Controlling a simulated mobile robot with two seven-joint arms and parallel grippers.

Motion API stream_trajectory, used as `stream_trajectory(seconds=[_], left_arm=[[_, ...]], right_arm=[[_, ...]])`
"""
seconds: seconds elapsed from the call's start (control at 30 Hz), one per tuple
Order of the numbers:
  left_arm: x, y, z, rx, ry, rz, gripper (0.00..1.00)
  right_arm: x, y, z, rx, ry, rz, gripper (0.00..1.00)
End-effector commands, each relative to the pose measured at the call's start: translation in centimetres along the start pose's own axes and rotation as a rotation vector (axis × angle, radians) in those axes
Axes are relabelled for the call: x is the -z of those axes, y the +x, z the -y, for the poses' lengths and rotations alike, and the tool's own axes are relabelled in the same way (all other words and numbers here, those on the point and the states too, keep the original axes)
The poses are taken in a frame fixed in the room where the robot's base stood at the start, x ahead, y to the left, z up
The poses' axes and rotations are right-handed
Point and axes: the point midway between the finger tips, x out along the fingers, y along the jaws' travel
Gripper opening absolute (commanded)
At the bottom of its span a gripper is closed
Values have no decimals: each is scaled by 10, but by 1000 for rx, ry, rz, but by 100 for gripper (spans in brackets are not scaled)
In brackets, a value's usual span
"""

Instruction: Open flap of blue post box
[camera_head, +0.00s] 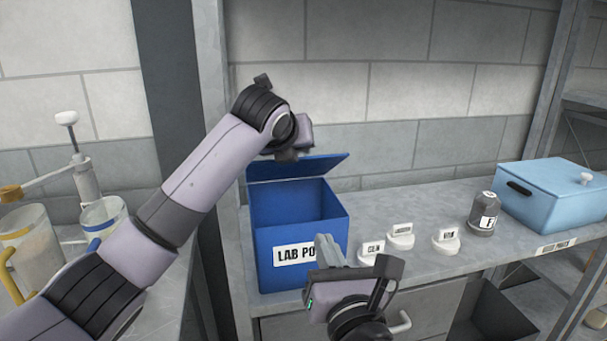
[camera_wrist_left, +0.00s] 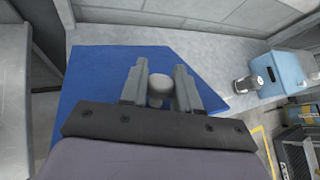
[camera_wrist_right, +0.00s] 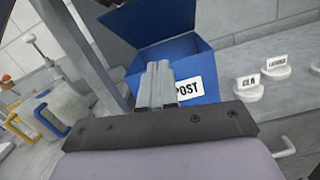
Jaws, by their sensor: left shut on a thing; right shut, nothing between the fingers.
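The blue post box (camera_head: 264,270) stands on the grey shelf with a white label, partly covered, on its front. Its flap (camera_head: 322,166) is raised over the back edge, and the inside of the box shows. In the left wrist view the flap (camera_wrist_left: 98,75) is a broad blue sheet under the fingers. My left gripper (camera_wrist_left: 158,92) is shut on the flap's round grey knob (camera_wrist_left: 160,84); its fingers are mostly hidden in the head view. My right gripper (camera_head: 323,240) is shut and empty in front of the box, overlapping the label in view. The box also shows in the right wrist view (camera_wrist_right: 190,48).
Several white labelled discs (camera_head: 400,237) stand right of the box. Beyond them are a grey weight-like object (camera_head: 482,222) and a light blue lidded box (camera_head: 550,200). A metal upright (camera_head: 212,120) stands at the left. Jugs (camera_head: 25,240) stand further left.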

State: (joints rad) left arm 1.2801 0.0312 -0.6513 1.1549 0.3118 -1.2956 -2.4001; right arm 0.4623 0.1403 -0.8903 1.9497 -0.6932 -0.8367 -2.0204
Motion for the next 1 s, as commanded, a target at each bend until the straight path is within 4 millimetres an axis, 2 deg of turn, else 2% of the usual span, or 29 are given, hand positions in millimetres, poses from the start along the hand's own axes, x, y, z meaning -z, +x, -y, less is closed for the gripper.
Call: stream_trajectory(seconds=[0.13, 0.37, 1.0], left_arm=[[-2, -1, -1, -1, 0, 6, 0], [-2, -1, -1, -1, 0, 6, 0], [-2, 0, -1, -1, 0, 5, 0]], right_arm=[[-17, 3, -8, -5, -135, 45, 0], [-21, 16, -11, -4, -176, 57, 0], [-26, 105, -12, -5, -169, 54, 0]])
